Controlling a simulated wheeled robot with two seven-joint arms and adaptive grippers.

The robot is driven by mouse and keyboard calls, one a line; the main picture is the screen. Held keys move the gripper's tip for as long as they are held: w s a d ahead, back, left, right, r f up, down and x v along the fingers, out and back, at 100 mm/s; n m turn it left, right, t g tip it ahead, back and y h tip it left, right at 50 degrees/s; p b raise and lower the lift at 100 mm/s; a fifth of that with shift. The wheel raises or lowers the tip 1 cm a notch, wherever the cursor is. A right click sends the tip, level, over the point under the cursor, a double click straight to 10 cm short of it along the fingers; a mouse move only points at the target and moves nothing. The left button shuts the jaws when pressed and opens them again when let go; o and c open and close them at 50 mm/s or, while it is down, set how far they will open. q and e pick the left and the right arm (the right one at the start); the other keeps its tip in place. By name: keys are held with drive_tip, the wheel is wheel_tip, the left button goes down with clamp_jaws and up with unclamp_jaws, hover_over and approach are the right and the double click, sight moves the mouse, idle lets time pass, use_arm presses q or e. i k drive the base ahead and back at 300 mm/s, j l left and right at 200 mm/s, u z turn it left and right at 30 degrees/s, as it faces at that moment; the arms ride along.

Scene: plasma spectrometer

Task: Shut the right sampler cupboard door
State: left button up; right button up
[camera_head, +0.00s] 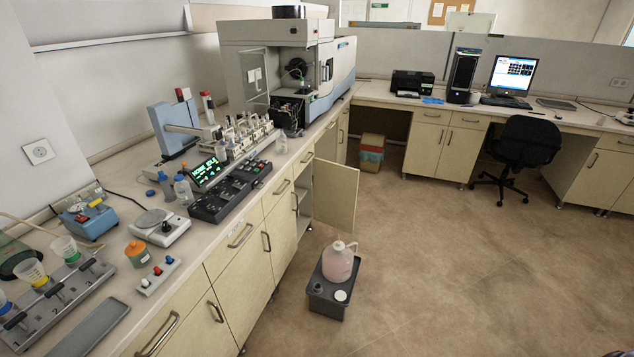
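The right sampler cupboard door (336,194) is a cream panel below the long left bench. It stands wide open, swung out from the far side of its opening into the aisle. The open cupboard (304,204) shows a dim inside with a shelf, partly hidden by the cabinet front. The neighbouring door (281,228) on the near side is shut, with a bar handle. Neither of my grippers is in view.
A grey tub (328,298) with a pinkish jug (338,262) stands on the floor just in front of the open door. A yellow-and-red bin (372,150) stands farther back. An office chair (522,150) is at the right desk. The central floor is clear.

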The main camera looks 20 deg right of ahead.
sight(335, 185)
drive_tip(key=i+l+z, duration=0.15)
drive_tip(key=l, duration=0.2)
drive_tip(key=i+l+z, duration=0.15)
drive_tip(key=l, duration=0.2)
drive_tip(key=i+l+z, duration=0.25)
drive_tip(key=l+z, duration=0.2)
drive_tip(key=i+l+z, duration=0.2)
drive_tip(key=z, duration=0.25)
drive_tip(key=i+l+z, duration=0.2)
drive_tip(key=i+z, duration=0.45)
drive_tip(key=i, duration=1.05)
drive_tip(key=i+u, duration=0.15)
drive_tip(key=i, duration=0.25)
drive_tip(key=i+l+u, duration=0.2)
drive_tip(key=i, duration=0.2)
drive_tip(key=i+u, duration=1)
drive_tip(key=u, duration=0.25)
drive_tip(key=i+l+u, duration=0.15)
drive_tip(key=u, duration=0.25)
drive_tip(key=i+l+u, duration=0.2)
drive_tip(key=u, duration=0.25)
drive_tip(key=i+l+u, duration=0.15)
drive_tip(key=u, duration=0.25)
